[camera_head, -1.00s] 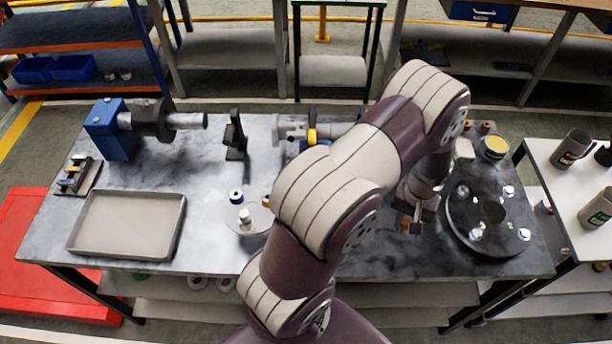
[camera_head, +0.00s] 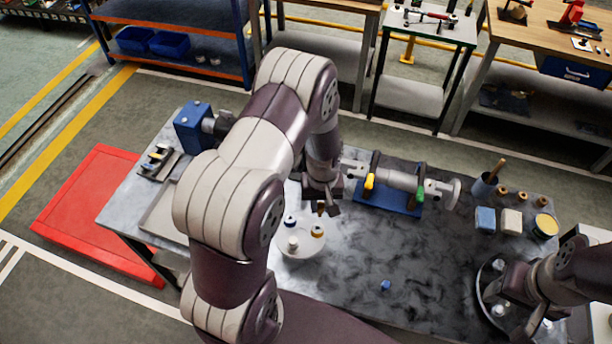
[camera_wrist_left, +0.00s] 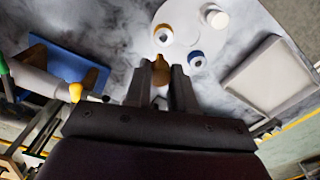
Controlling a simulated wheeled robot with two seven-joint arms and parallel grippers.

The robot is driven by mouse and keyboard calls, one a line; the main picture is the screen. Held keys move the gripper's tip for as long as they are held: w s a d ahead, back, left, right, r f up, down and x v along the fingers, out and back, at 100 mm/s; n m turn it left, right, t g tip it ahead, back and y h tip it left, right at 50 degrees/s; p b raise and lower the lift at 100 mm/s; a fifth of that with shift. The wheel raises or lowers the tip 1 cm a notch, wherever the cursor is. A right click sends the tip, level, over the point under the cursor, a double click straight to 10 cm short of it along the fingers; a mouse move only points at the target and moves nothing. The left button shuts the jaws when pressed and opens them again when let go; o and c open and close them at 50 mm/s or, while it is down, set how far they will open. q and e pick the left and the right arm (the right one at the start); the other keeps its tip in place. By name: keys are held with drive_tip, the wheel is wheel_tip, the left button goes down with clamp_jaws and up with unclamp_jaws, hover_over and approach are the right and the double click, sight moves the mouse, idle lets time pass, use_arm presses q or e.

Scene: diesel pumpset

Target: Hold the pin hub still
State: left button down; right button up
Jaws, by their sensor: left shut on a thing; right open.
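A dark round disc with silver pins (camera_head: 486,285), which looks like the pin hub, lies at the right end of the table, partly hidden by my right arm. My right gripper (camera_head: 522,291) is open over the disc; whether it touches the disc cannot be told. My left gripper (camera_head: 321,207) is shut on a small brown piece (camera_wrist_left: 160,71), held near a round white plate (camera_head: 302,247). The plate carries small blue, white and yellow-brown cylinders, also seen in the left wrist view.
A blue stand (camera_head: 388,197) holds a grey cylinder with yellow and green clamps. A grey tray (camera_head: 165,219) is partly behind my left arm. A small blue piece (camera_head: 386,285) lies on the table. Blocks, a yellow-topped tin (camera_head: 545,226) and brown pieces stand at back right.

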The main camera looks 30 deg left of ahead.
use_arm(q)
drive_tip(key=shift+s+a+r+n, duration=0.1)
drive_tip(key=shift+s+r+n, duration=0.2)
drive_tip(key=shift+r, duration=0.2)
drive_tip(key=shift+s+r+n, duration=0.2)
drive_tip(key=shift+s+r, duration=0.05)
drive_tip(key=shift+r, duration=0.2)
drive_tip(key=shift+d+f, duration=0.2)
drive_tip(key=shift+f, duration=0.05)
drive_tip(key=shift+w, duration=0.2)
drive_tip(key=shift+a+f, duration=0.1)
drive_tip(key=shift+f, duration=0.1)
drive_tip(key=shift+s+f+b, duration=0.2)
drive_tip(key=shift+f+b, duration=0.65)
drive_tip(key=shift+f, duration=0.25)
drive_tip(key=shift+w, duration=0.15)
use_arm(e)
drive_tip(key=shift+d+f, duration=0.1)
drive_tip(key=shift+d, duration=0.2)
